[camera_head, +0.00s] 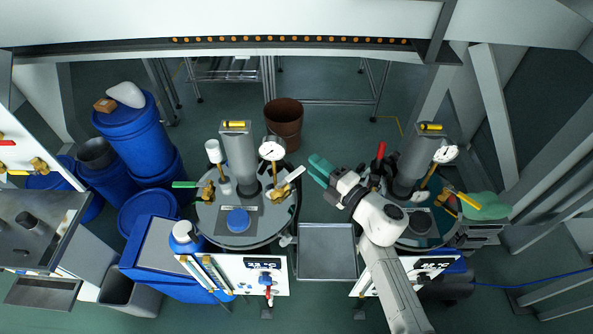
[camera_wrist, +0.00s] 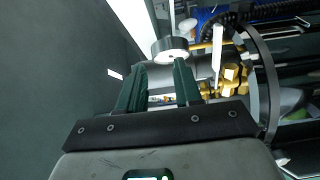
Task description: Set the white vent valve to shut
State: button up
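The white vent valve's handle (camera_head: 294,174) is on the right side of the left vessel's lid, slanting up to the right from its brass body. In the wrist view the white handle (camera_wrist: 217,47) stands lengthwise above brass fittings (camera_wrist: 232,80), right of my fingers. My gripper (camera_head: 312,167) has dark green fingers and is just right of the handle's outer end, apart from it. In the wrist view my gripper (camera_wrist: 158,75) shows its two fingers spread with nothing held between them.
A pressure gauge (camera_head: 271,149) stands close behind the white handle. A green-handled valve (camera_head: 185,184) is on the lid's far left. The right vessel (camera_head: 412,165) has red and yellow handles. A grey tray (camera_head: 327,252) lies between the vessels; a brown bucket (camera_head: 284,120) stands behind.

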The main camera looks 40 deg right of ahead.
jog(key=f, duration=0.1)
jog(key=b, duration=0.4)
send_near(297, 172)
jog(key=w+f, duration=0.1)
jog(key=w, duration=0.4)
jog(key=w+a+b, duration=0.1)
jog(key=w, duration=0.1)
jog(key=w+b, duration=0.1)
jog(key=w, duration=0.2)
jog(key=shift+w+a+r, duration=0.1)
jog(key=shift+a+r, duration=0.1)
jog(key=shift+r, duration=0.1)
jog(key=shift+c, duration=0.2)
grip_shut()
